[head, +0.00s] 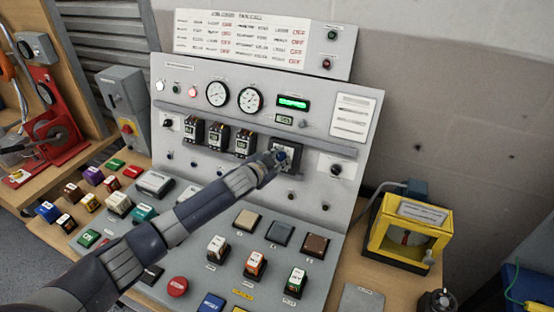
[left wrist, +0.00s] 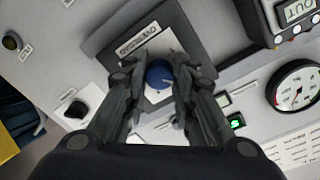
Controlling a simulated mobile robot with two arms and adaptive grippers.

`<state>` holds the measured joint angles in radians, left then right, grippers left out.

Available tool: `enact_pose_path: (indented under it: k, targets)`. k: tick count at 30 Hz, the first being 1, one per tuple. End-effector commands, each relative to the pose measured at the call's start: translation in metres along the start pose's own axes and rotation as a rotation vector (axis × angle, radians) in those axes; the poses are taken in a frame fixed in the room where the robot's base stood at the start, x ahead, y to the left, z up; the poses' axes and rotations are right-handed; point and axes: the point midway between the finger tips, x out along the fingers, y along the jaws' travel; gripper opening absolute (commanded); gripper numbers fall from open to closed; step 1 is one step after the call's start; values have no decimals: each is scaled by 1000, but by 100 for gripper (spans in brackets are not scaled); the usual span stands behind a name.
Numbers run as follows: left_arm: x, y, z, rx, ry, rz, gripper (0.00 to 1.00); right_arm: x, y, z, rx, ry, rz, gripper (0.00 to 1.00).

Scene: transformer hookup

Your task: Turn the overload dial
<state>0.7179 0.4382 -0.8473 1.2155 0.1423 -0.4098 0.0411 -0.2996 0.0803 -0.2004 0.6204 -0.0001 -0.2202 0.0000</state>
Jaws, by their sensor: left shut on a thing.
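The overload dial is a blue round knob (left wrist: 159,76) on a dark square plate labelled OVERLOAD (left wrist: 125,48) in the left wrist view. In the head view the dark plate (head: 292,168) sits on the upright grey panel, right of three breaker-like modules. My left gripper (left wrist: 160,88) is at the dial, its two dark fingers on either side of the blue knob and shut on it. In the head view the left gripper (head: 277,158) reaches the plate and hides most of the knob. My right gripper is not in view.
Modules (head: 243,143) stand close to the left of the dial, and a black rotary knob (head: 336,170) is to its right. Gauges (head: 250,99) and a green display (head: 293,102) are above. Several blocks and buttons cover the sloped desk below. A yellow frame (head: 408,232) stands at right.

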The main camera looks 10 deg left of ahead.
Motion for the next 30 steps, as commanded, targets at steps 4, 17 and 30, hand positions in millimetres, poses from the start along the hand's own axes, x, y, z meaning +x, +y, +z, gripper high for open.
enact_pose_path:
  k: [4, 17, 30]
  targets:
    - [0, -1, -1, 0, 2, -2, 28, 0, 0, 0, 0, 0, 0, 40]
    - [0, 0, 0, -1, 1, 0, 46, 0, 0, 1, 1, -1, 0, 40]
    - [-48, 0, 1, 0, 1, 0, 46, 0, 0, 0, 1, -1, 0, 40]
